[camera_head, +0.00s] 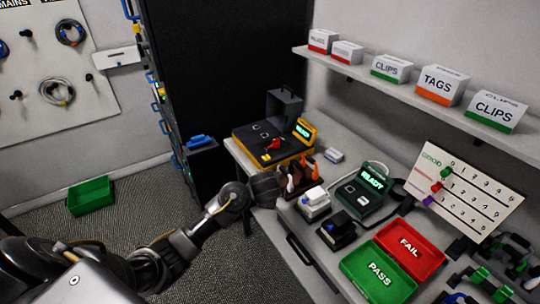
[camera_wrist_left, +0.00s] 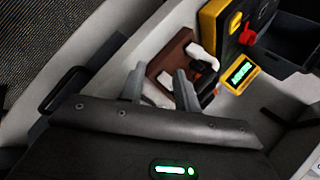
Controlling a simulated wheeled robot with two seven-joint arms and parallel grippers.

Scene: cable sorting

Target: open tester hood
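A black and yellow tester (camera_head: 262,148) with a red knob and a lit green READY display sits at the back of the bench. A grey box-like part (camera_head: 285,108) stands upright at its rear; I cannot tell if this is the hood. The tester's yellow edge and knob also show in the left wrist view (camera_wrist_left: 222,30). My left gripper (camera_head: 284,184) is in front of the tester, beside a brown holder (camera_head: 298,178). In the left wrist view its two fingers (camera_wrist_left: 158,88) are apart, with the brown holder beyond them and nothing clearly gripped. My right gripper is not in view.
A green unit with a READY display (camera_head: 365,190), white (camera_head: 313,203) and black (camera_head: 337,231) blocks, a red FAIL tray (camera_head: 437,261) and a green PASS tray (camera_head: 350,268) occupy the bench to the right. A shelf (camera_head: 400,84) with labelled boxes hangs above.

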